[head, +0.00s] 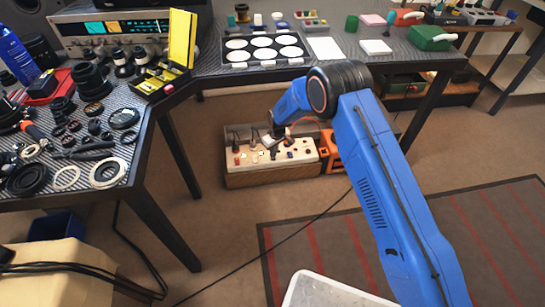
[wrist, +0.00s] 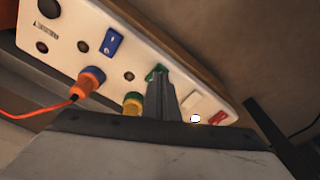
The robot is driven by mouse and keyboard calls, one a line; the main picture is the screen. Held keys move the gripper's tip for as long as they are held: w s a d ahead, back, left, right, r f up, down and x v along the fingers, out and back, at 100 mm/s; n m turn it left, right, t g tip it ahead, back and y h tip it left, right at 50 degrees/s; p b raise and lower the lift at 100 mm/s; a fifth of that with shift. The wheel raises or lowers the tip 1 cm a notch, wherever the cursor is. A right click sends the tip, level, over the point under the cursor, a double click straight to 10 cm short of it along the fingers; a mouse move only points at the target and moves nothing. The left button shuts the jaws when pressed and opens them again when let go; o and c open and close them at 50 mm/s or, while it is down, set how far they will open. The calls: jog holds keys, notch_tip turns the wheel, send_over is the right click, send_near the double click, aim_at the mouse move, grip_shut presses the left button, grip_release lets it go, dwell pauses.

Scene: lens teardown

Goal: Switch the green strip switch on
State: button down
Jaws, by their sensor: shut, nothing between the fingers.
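The white switch strip (head: 309,158) sits low on a box under the far table. It fills the upper left of the wrist view (wrist: 65,58). The green strip switch (wrist: 156,71) is a small green rocker on its face, right of the blue switch. My gripper (wrist: 159,80) is shut and empty, its fingertips at the green switch and hiding part of it. I cannot tell whether they touch, or which way the rocker is tilted. In the head view my gripper (head: 270,141) is over the strip, and the green switch cannot be made out.
Also on the strip are a blue switch (wrist: 113,43), an orange plug (wrist: 84,87) with a cord, a yellow-green part (wrist: 132,104), a white switch (wrist: 191,101) and a red switch (wrist: 218,118). An orange box (head: 330,150) stands at its right end.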

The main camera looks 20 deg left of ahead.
jog(key=shift+f, duration=0.6)
dwell(0.8)
jog(key=shift+r, duration=0.15)
notch_tip(320, 180, up, 7)
dwell(1.0)
dwell(0.4)
